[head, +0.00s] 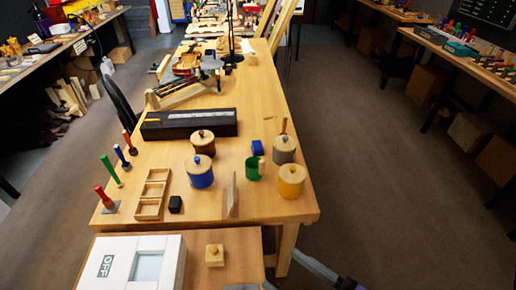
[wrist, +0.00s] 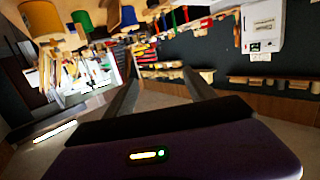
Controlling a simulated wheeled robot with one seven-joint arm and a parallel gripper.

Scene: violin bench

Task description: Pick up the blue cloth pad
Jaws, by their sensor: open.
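The blue cloth pad (head: 257,147) is a small dark blue block shape on the wooden bench in the head view. It lies behind the green mug (head: 254,168) and left of the grey lidded jar (head: 284,149). My gripper (wrist: 160,82) shows in the wrist view with its two dark fingers apart and nothing between them. It is away from the bench top. I cannot tell for sure whether the pad shows in the wrist view.
A yellow jar (head: 291,181), a blue jar (head: 199,172) and a brown jar (head: 203,143) stand around the mug. A thin upright board (head: 231,197) stands near the front. A long black case (head: 189,123) lies behind. The floor right of the bench is clear.

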